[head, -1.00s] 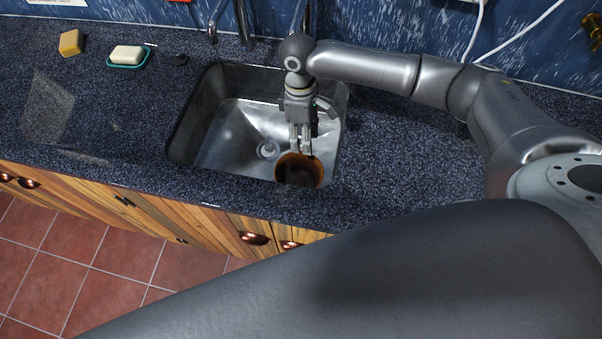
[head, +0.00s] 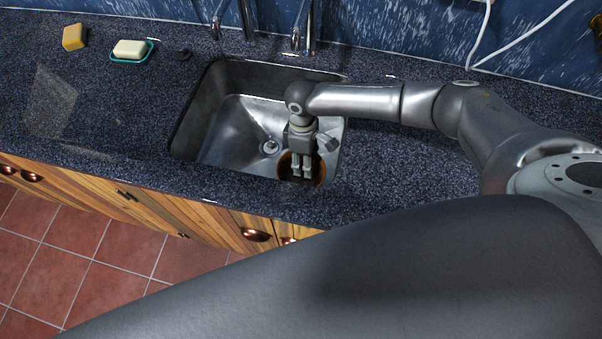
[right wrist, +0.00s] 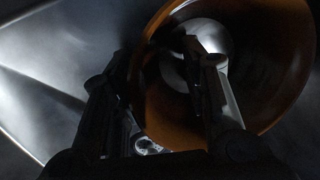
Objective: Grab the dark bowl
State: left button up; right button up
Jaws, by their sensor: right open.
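The dark bowl (head: 319,172) sits in the right front part of the metal sink, brown at the rim with a dark inside. My right gripper (head: 302,176) points down over the bowl, its fingertips overlapping the bowl's opening. In the right wrist view the bowl (right wrist: 285,60) fills the upper right with an orange-brown wall. The open right gripper (right wrist: 165,60) has one finger in front of the bowl's inside and the other near its left edge. I cannot tell whether the fingers touch the wall. My left gripper is not in view.
The sink (head: 225,130) has raised walls around the bowl and a drain (head: 270,147) to its left. Taps (head: 303,30) stand behind it. A yellow sponge (head: 74,37) and a soap bar on a teal dish (head: 148,52) lie at the back left. The speckled counter is mostly clear.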

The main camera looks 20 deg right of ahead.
grip_shut()
jog(key=shift+s+d, duration=0.1)
dwell(0.5)
